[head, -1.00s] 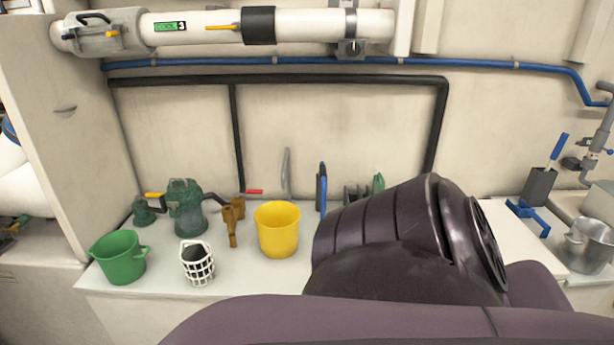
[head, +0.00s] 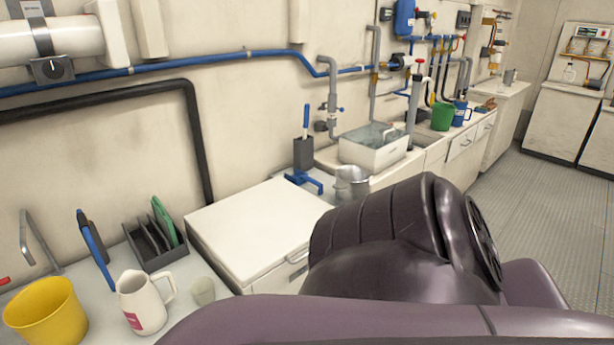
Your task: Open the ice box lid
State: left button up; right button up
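A white box with a flat, pale lid (head: 255,225), which looks like the ice box, stands in the middle of the head view, set in the counter against the wall. Its lid lies flat and looks closed. A small handle or latch (head: 297,257) shows on its front face, near the right front corner. My dark purple arm parts fill the lower right and hide part of the box's front. Neither of my grippers is in view.
Left of the box stand a dark rack (head: 155,246), a white pitcher (head: 141,303), a small cup (head: 203,291) and a yellow bucket (head: 44,314). Right of it are a blue-handled tool (head: 306,181), a metal pot (head: 352,184) and a sink (head: 372,150). Open floor (head: 525,195) lies right.

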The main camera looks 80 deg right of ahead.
aim_at(251, 232)
jog(key=z, duration=2.45)
jog(key=i+l, duration=0.15)
jog(key=i, duration=0.45)
